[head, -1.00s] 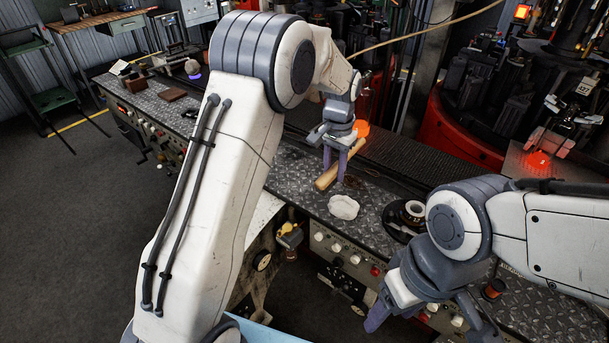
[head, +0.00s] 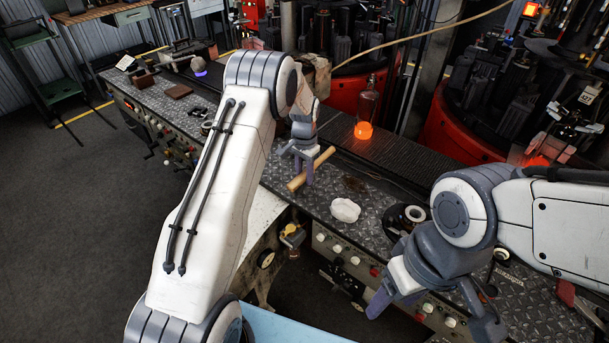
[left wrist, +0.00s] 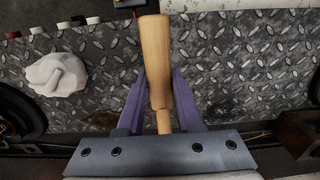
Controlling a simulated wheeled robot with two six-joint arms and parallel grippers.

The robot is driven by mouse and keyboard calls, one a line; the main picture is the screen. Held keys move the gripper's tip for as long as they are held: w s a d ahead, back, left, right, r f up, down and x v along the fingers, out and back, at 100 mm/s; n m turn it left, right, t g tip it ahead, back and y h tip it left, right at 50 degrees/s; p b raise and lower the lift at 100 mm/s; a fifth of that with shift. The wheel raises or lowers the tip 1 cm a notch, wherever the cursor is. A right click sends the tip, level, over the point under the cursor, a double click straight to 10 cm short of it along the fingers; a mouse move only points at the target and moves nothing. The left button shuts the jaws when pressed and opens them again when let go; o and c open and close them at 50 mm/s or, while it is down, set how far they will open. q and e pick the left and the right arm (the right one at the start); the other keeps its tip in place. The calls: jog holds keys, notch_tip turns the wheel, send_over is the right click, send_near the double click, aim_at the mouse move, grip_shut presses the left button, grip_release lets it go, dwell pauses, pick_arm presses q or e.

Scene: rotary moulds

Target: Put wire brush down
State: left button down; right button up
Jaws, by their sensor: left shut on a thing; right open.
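The wire brush shows as a tan wooden handle (head: 321,158) in the head view, lying slantwise over the diamond-plate bench top (head: 322,201). My left gripper (head: 303,174) points down and is shut on the brush. In the left wrist view the handle (left wrist: 155,62) runs up between the purple fingers and narrows near the palm. Its bristles cannot be made out. Whether the brush touches the plate cannot be told. My right gripper (head: 430,306) is open and empty in front of the bench's front edge.
A crumpled white cloth (head: 345,210) lies right of the brush, with a dark round dish (head: 404,220) beyond it. A glowing orange bottle (head: 363,130) stands on the dark conveyor (head: 400,148) behind. A brown block (head: 178,91) lies far left.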

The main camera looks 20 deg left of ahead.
pick_arm(q)
jog(key=shift+f, duration=0.75)
jog(key=shift+f, duration=0.25)
jog(key=c, duration=0.6)
grip_release()
jog(key=shift+r, duration=0.1)
